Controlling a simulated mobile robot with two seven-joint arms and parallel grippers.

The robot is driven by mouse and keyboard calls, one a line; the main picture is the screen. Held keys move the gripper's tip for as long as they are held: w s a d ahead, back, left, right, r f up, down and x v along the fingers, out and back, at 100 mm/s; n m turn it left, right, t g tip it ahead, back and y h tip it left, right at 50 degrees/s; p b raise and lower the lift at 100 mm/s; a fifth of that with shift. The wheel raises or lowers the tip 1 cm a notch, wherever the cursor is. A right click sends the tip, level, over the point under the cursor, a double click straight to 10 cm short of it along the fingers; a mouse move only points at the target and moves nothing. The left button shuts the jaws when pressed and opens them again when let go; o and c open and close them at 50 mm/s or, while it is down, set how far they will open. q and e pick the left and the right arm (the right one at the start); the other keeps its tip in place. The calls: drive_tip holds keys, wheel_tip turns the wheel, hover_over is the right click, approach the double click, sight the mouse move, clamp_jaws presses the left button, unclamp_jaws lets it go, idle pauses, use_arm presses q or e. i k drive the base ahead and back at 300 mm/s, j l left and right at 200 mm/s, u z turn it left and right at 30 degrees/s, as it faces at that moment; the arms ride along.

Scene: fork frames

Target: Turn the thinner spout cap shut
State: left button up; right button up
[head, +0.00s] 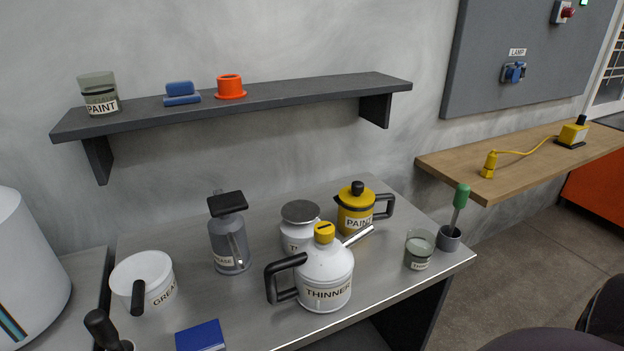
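The thinner can (325,275) is white and rounded, labelled THINNER, and stands upright on the grey bench. It has a black handle (284,279) on its left and a bare metal spout (357,236) slanting up to the right. A yellow cap (324,233) with a dark mark across its top sits on the can's neck. I cannot tell how far the cap is turned. Neither of my grippers is recognisable in the head view, and nothing touches the can.
A white jar (299,223) and yellow paint pot (355,212) stand close behind. A grey dispenser (230,240) and white grease pot (143,279) are left; a glass jar (419,250) and green-handled tool (459,205) are right. A blue box (201,337) lies in front. A shelf (300,93) hangs above.

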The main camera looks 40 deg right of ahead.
sight(324, 231)
drive_tip(key=l+z, duration=0.15)
drive_tip(key=z, duration=0.75)
drive_tip(key=j+z, duration=0.25)
drive_tip(key=k+l, duration=0.05)
drive_tip(key=l, duration=0.05)
